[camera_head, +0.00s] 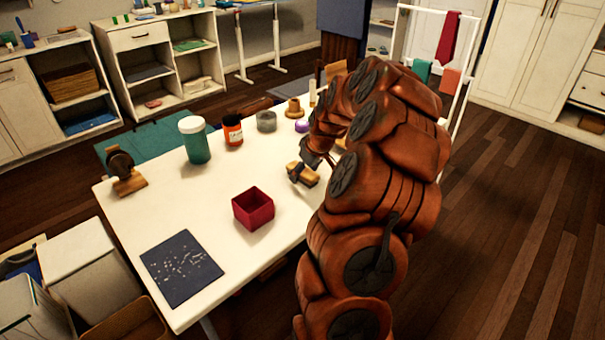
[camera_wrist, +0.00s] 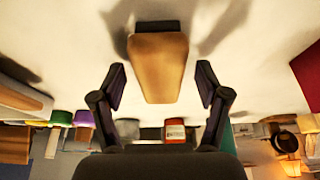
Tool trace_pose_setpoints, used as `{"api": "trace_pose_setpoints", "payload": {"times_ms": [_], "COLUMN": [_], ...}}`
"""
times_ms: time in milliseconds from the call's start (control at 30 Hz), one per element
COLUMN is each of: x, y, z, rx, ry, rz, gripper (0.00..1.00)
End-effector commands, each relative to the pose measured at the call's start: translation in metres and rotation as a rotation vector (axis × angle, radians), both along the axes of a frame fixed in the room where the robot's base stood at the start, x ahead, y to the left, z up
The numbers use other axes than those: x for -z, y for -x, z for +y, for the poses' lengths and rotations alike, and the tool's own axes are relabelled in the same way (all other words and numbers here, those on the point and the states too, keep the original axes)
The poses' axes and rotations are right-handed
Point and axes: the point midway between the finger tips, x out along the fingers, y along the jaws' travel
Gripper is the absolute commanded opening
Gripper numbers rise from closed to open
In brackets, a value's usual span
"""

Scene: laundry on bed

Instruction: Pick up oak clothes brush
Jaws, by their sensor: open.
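The oak clothes brush (camera_head: 303,175) appears to be the tan wooden piece with a dark part on the white table, right of the red box. In the wrist view the brush (camera_wrist: 158,65) shows as a tan block with a dark end, upper middle. My gripper (camera_wrist: 161,82) is open, one finger on each side of the brush, with visible gaps. In the head view my gripper (camera_head: 318,160) is just beside the brush, partly hidden by my arm.
The red box (camera_head: 253,209) stands left of the brush. A green jar (camera_head: 195,140), an orange bottle (camera_head: 233,130) and a grey container (camera_head: 266,121) stand farther back. A dark speckled mat (camera_head: 181,268) lies at the front left. The table between box and jar is clear.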

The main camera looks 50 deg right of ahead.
Motion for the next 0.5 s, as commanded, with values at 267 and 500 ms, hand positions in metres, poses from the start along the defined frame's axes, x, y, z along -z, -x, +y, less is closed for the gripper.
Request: {"api": "trace_pose_setpoints", "payload": {"times_ms": [267,500], "x": [0.0017,0.0017], "y": [-0.0008,-0.0007], "z": [0.0001,0.0002], "rx": [0.0,0.0], "ry": [0.0,0.0], "rz": [-0.001,0.0], "gripper": [0.72,0.47]}}
